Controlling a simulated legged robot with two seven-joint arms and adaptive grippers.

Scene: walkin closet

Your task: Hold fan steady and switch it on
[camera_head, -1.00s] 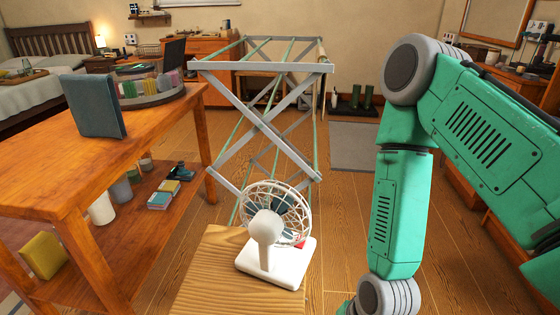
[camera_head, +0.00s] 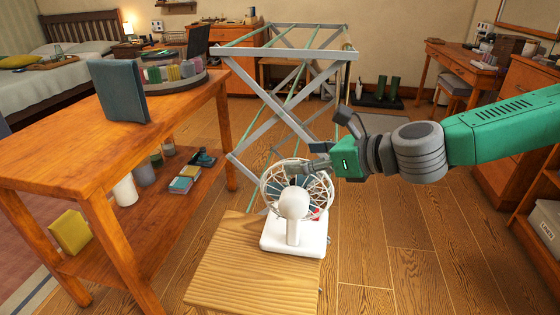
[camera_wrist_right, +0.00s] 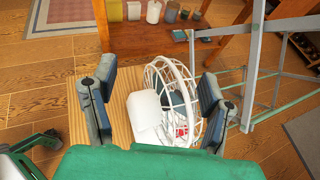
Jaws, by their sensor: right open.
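The white fan (camera_head: 294,240) stands upright on a light wooden surface, its round wire cage facing away from me. The fan also shows in the right wrist view (camera_wrist_right: 146,112), between the open fingers in the picture. Something red (camera_head: 316,213) shows low by the cage; I cannot tell if it is a switch. My right gripper (camera_head: 318,140) is open and empty, with one finger over the upper right of the cage in the head view. I cannot tell whether it touches.
The wooden surface (camera_head: 250,275) is otherwise bare. A grey folding drying rack (camera_head: 280,53) stands just behind the fan. An orange-brown table (camera_head: 60,148) with a blue upright item (camera_head: 120,90) is at left. Open floor (camera_head: 420,245) lies to the right.

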